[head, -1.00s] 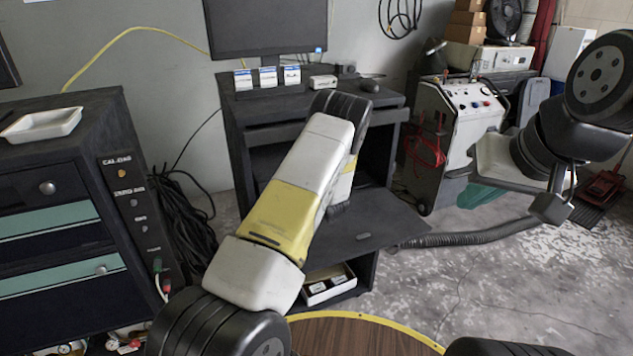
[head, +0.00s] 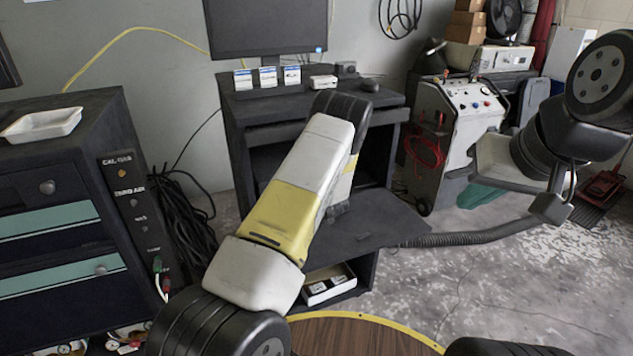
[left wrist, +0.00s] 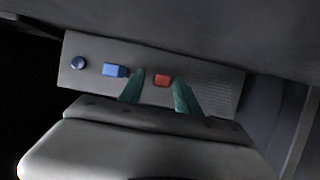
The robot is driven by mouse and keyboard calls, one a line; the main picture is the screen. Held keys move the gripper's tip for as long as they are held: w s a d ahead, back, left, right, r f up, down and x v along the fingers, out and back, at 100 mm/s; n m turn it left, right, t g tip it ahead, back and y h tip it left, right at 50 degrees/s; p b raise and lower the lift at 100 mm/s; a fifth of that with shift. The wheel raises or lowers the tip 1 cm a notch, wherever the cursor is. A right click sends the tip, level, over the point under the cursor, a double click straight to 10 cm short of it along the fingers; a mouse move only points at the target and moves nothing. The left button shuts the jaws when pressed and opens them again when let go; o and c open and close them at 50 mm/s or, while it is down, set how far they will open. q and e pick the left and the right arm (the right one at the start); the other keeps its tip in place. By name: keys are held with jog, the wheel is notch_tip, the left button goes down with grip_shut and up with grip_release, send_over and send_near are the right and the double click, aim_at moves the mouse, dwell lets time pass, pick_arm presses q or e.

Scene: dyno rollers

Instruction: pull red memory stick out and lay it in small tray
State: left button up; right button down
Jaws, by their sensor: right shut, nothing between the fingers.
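The red memory stick (left wrist: 162,80) sits in a light panel in the left wrist view. My left gripper (left wrist: 158,92) is open, with its green fingers on either side of the stick. I cannot tell whether they touch it. In the head view my left arm hides the stick, the panel and most of that gripper. A small white tray (head: 40,125) stands on top of the dark cabinet at the left. My right gripper (head: 550,208) is shut and empty, raised at the right, far from the tray.
The dark workstation (head: 235,110) carries a monitor (head: 268,25). A wheeled machine (head: 460,125) stands at the right. The floor at right front is mostly clear.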

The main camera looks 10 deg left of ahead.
pick_arm(q)
jog(key=shift+c, duration=0.4)
grip_shut()
jog(key=shift+d, duration=0.1)
dwell(0.9)
jog(key=shift+s+d, duration=0.55)
jog(key=shift+s, duration=0.3)
jog(key=shift+s+d, duration=0.5)
jog(key=shift+s, duration=0.3)
jog(key=shift+s+d, duration=0.55)
jog(key=shift+s, duration=0.3)
